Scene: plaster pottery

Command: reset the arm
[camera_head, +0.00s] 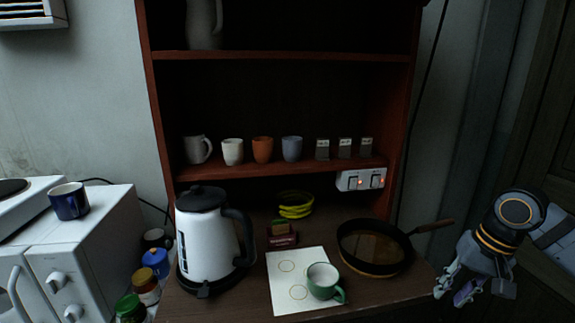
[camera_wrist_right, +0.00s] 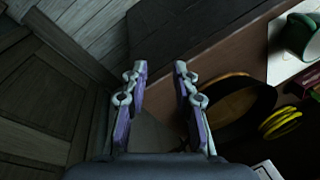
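My right gripper (camera_head: 462,285) hangs at the right of the head view, past the right end of the wooden counter (camera_head: 408,287). In the right wrist view its two fingers (camera_wrist_right: 160,82) are spread apart with nothing between them, so it is open and empty. My left gripper is in neither view. A green mug (camera_head: 323,281) stands on a white sheet (camera_head: 285,301) with drawn circles; it also shows at the top right of the wrist view (camera_wrist_right: 302,36).
A dark frying pan (camera_head: 374,250) sits on the counter nearest my right gripper, its handle pointing right. A white kettle (camera_head: 207,243) stands at the left. Several cups line the shelf (camera_head: 270,169) behind. The space right of the counter looks free.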

